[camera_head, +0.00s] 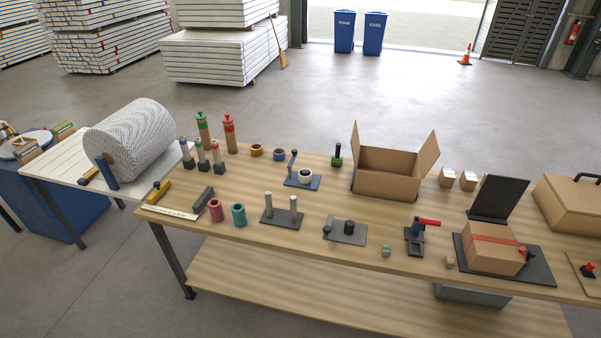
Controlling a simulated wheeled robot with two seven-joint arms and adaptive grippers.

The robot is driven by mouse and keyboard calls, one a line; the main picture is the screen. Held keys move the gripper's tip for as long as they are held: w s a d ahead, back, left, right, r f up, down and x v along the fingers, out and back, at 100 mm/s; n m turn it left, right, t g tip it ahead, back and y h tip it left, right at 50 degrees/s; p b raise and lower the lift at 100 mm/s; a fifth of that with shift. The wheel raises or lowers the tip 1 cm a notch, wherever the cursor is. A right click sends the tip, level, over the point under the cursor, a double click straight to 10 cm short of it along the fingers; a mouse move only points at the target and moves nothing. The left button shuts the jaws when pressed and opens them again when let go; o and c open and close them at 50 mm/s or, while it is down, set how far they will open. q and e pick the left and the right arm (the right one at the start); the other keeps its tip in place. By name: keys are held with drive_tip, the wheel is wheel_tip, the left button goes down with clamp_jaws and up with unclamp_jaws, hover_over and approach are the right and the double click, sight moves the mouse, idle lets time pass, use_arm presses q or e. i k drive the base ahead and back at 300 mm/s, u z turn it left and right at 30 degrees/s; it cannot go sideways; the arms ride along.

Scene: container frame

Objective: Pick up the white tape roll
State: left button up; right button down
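A white tape roll (305,174) with a dark middle is on a small blue base plate (291,183) on the wooden table, left of the open cardboard box. A grey-blue upright lever (292,163) stands on the same plate, just left of the roll. I cannot tell how the roll is fixed to the plate. Neither of my grippers is in view, and nothing covers the roll.
The wooden table (330,263) also bears an open cardboard box (386,184), brown (256,150) and blue (279,154) tape rolls behind, red (216,210) and teal (238,214) rolls in front left, and a plate with two grey posts (281,217) in front.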

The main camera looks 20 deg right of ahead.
sight(303, 179)
drive_tip(key=u, duration=0.2)
drive_tip(key=i, duration=1.55)
drive_tip(key=z, duration=0.3)
